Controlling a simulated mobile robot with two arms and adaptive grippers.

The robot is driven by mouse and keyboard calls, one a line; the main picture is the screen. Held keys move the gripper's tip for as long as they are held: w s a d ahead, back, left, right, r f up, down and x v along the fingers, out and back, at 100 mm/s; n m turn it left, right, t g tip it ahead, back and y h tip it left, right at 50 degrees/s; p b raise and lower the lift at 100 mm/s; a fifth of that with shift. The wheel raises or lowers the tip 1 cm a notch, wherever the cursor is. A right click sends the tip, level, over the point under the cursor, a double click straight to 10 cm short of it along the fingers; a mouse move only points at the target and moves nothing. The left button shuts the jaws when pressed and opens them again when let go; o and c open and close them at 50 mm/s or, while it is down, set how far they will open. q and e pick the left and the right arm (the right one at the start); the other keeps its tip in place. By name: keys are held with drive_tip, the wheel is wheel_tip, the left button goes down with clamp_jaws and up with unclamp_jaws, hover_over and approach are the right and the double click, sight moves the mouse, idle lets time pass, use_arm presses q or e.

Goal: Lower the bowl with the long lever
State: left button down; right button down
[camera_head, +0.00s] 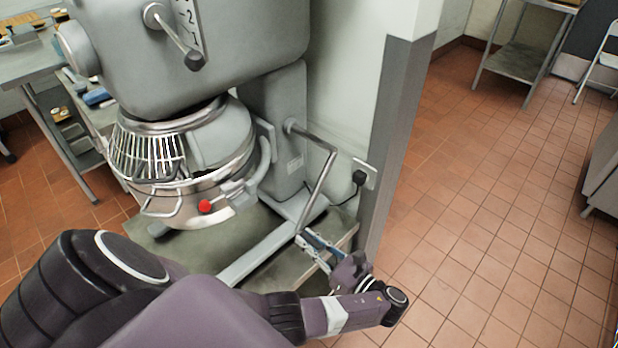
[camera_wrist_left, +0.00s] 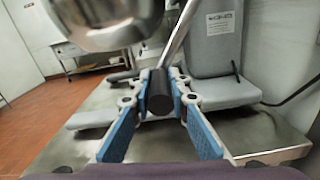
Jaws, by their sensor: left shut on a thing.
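The long lever (camera_head: 317,183) is a bent metal rod on the right side of the grey mixer (camera_head: 190,55), with its handle end hanging down. In the left wrist view its black grip (camera_wrist_left: 160,92) sits between the blue-padded fingers. My left gripper (camera_head: 308,240) is shut on that grip, low beside the mixer's base.
The mixer's grey foot (camera_head: 262,252) and a low platform (camera_head: 185,255) lie under the bowl. A wall corner post (camera_head: 395,130) and a plug (camera_head: 358,177) stand close right of the lever. Tiled floor (camera_head: 500,220) is open at right.

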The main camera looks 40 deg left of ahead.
use_arm(q)
drive_tip(key=shift+s+r, duration=0.2)
drive_tip(key=s+r+m+p, duration=0.6)
drive_tip(key=r+p, duration=0.5)
drive_tip(key=p, duration=0.8)
drive_tip(key=shift+s+a+r+m, duration=0.2)
drive_tip(key=shift+s+a+m, duration=0.25)
drive_tip(key=shift+s, duration=0.8)
drive_tip(key=c, duration=1.8)
unclamp_jaws()
drive_tip(key=shift+f, duration=0.1)
drive_tip(key=shift+d, duration=0.1)
drive_tip(key=shift+r, duration=0.25)
